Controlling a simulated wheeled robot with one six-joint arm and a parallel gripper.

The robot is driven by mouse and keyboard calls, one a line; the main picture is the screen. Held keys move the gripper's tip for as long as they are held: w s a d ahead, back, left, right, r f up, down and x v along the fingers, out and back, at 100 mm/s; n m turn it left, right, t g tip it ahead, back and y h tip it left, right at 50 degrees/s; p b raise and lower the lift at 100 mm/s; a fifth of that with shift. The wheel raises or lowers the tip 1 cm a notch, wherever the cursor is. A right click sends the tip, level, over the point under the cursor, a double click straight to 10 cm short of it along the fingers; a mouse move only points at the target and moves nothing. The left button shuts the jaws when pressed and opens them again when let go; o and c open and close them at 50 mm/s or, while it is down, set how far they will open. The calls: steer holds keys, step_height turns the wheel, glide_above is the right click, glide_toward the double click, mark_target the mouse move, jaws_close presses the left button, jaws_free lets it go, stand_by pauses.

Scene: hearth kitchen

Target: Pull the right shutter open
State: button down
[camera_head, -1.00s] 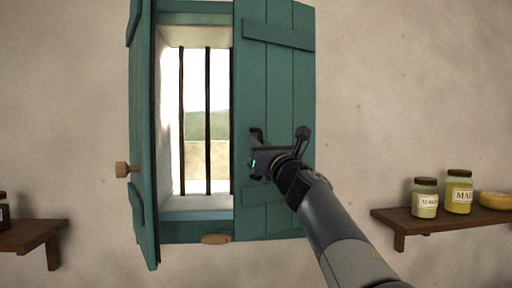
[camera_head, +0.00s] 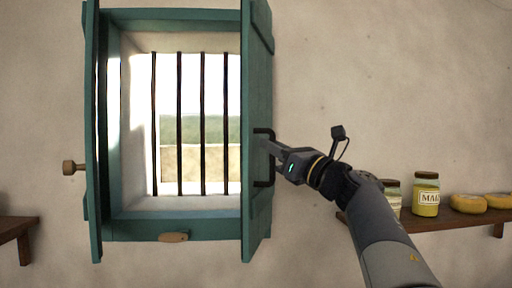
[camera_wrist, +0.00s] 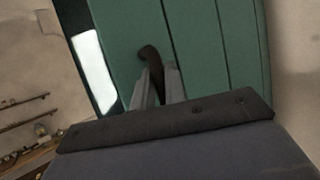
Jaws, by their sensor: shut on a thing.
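The right shutter (camera_head: 257,100) is teal planked wood and stands swung out from the window, seen nearly edge-on in the head view. Its dark bar handle (camera_head: 270,182) sits on the face turned to the right. My gripper (camera_head: 272,146) reaches it from the right and is shut on the handle. In the wrist view, the fingers of my gripper (camera_wrist: 158,85) close around the dark curved handle (camera_wrist: 150,54), with the teal planks of the shutter (camera_wrist: 205,45) behind. The handle's lower part is hidden there by the gripper body.
The left shutter (camera_head: 92,140) also stands open, with a wooden knob (camera_head: 70,167) beside it. Dark bars (camera_head: 203,125) cross the window opening. A wooden catch (camera_head: 173,237) is on the lower frame. A shelf (camera_head: 440,222) at right holds jars (camera_head: 426,194) and yellow rounds (camera_head: 468,204).

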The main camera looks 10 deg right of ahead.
steer(key=shift+n+g+y, duration=0.5)
steer(key=shift+g+y, duration=0.1)
steer(key=shift+y, duration=0.2)
steer(key=shift+s+d+r, duration=0.1)
steer(key=shift+d, duration=1.25)
steer(key=shift+s+d+r, duration=0.1)
steer(key=shift+d, duration=1.2)
steer(key=c, duration=1.5)
jaws_free()
steer(key=shift+w+f, duration=0.1)
steer(key=shift+w, duration=0.15)
steer(key=shift+o, duration=0.2)
steer(key=shift+f, duration=0.1)
steer(key=b+v, duration=0.4)
steer(key=v, duration=0.6)
steer(key=shift+s+d+b, duration=0.25)
steer(key=shift+s+b, duration=0.05)
steer(key=shift+b, duration=0.05)
